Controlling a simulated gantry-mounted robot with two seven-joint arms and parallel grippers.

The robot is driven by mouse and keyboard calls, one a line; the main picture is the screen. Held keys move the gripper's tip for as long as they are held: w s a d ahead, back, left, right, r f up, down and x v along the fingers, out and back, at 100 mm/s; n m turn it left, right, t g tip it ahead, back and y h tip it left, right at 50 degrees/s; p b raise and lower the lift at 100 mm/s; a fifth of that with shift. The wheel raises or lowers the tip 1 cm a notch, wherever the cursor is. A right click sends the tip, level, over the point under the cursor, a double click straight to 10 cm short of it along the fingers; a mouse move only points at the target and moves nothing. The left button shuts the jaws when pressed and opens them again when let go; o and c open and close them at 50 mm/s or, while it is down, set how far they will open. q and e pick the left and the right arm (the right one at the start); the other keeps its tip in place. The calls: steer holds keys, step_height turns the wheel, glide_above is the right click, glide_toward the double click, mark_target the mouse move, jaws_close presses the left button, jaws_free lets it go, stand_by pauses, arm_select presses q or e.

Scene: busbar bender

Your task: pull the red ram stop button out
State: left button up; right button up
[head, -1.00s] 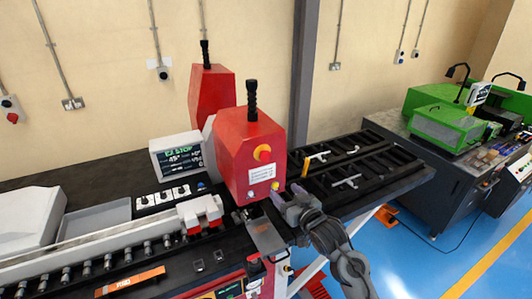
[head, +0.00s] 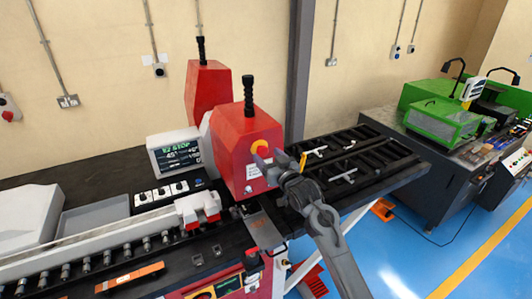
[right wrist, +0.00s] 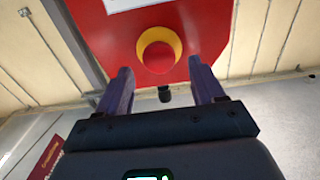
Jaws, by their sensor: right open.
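The red ram stop button (right wrist: 158,57) sits on a yellow ring on the face of the red machine housing (right wrist: 110,35). My right gripper (head: 268,161) is open just in front of and slightly below the button. In the right wrist view the open fingers (right wrist: 160,75) stand to the left and right of the button, with nothing between them touching it that I can see. The exact gap in depth is unclear. My left gripper is not in view.
A grey display (head: 176,152) stands left of the housing. A black lever (head: 249,95) rises from the housing's top. A black slotted table (head: 375,160) lies to the right.

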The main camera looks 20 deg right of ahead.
steer(key=shift+w+a, duration=0.1)
steer(key=shift+w, duration=1)
